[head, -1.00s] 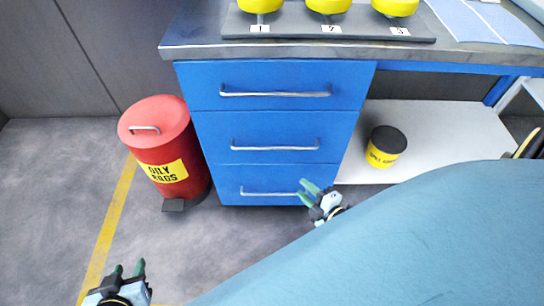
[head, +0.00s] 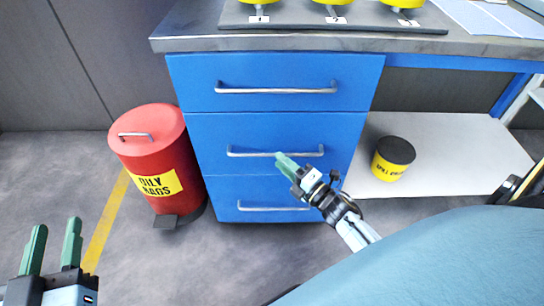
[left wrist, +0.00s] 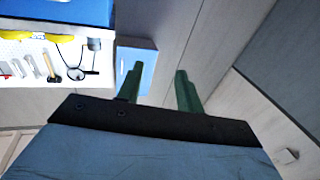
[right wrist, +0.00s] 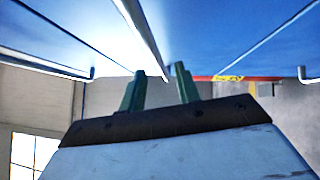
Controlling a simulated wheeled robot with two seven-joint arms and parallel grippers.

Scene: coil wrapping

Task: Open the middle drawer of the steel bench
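The steel bench has a stack of three blue drawers in the head view, all flush. The middle drawer (head: 225,133) has a silver bar handle (head: 250,154). My right gripper (head: 282,158) is at this handle, right of its centre, fingers pointing at the drawer front. In the right wrist view its green fingers (right wrist: 160,80) are apart, with a silver handle bar (right wrist: 143,35) running between them in the picture; whether they touch it I cannot tell. My left gripper (head: 52,248) is open and empty at lower left, away from the bench; its fingers also show in the left wrist view (left wrist: 160,85).
A red oily-rags bin (head: 150,150) stands on the floor left of the drawers. A yellow can with a black lid (head: 393,158) sits on the white lower shelf (head: 440,150) at right. The benchtop edge (head: 300,43) overhangs the drawers.

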